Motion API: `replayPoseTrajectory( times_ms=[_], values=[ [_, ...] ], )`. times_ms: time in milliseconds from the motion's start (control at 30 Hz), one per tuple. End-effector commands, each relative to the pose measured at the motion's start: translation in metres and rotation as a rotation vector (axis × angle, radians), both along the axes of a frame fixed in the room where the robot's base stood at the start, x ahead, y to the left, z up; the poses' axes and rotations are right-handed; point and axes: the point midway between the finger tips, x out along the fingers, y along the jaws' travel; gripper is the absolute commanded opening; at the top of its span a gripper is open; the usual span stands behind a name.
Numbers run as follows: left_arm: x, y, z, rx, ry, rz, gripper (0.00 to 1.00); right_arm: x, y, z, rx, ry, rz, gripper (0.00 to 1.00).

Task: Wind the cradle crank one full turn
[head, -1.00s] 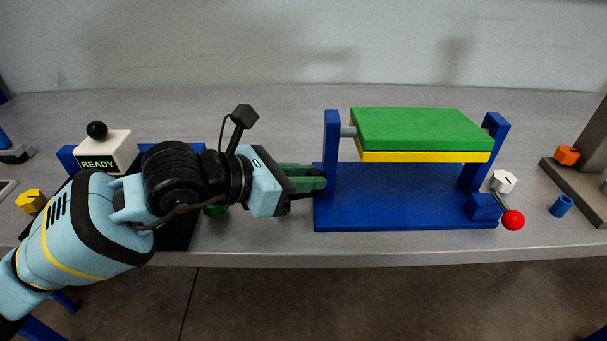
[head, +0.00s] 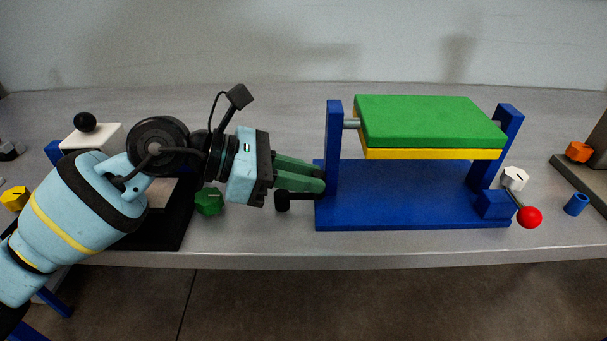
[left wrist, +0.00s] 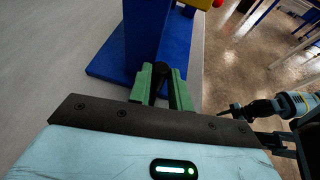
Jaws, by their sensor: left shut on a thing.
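The cradle has a blue base (head: 400,195), two blue posts (head: 333,140) and a green-topped, yellow-edged slab (head: 430,122) between them, roughly level. A black crank part (head: 283,201) shows low beside the left post, partly behind my gripper. In the left wrist view a dark round crank handle (left wrist: 164,73) sits between the fingertips, close to the blue post. My right gripper (left wrist: 236,109) shows small at the right of the left wrist view; its jaws are unclear.
A red ball on a lever (head: 529,217) and a white knob (head: 515,178) are at the cradle's right. A white box with a black ball (head: 85,122) stands at left. The bench front is clear below the cradle.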

Motion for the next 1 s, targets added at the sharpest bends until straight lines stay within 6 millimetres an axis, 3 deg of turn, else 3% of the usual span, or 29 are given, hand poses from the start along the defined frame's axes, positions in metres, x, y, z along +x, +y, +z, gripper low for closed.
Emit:
replayPoseTrajectory(
  times_ms=[133, 167, 333, 667, 1000],
  values=[
    [-0.001, 0.001, -0.003, 0.005, 0.005, 0.0, 0.0, -0.001, 0.0, 0.0, -0.002, 0.003, 0.002, 0.36],
    [-0.001, 0.0, -0.003, 0.006, 0.005, 0.0, 0.21, -0.002, -0.001, 0.0, -0.002, 0.004, 0.002, 0.36],
    [-0.001, 0.0, -0.002, 0.004, 0.005, 0.001, 0.41, -0.004, -0.001, 0.0, -0.001, 0.008, 0.002, 0.36],
    [-0.001, 0.003, 0.0, 0.002, 0.003, 0.002, 0.41, -0.006, -0.001, -0.001, -0.002, 0.012, 0.002, 0.36],
    [-0.007, 0.048, 0.018, 0.004, 0.003, 0.003, 0.41, -0.006, -0.001, 0.0, -0.001, 0.012, 0.003, 0.36]
  ],
)
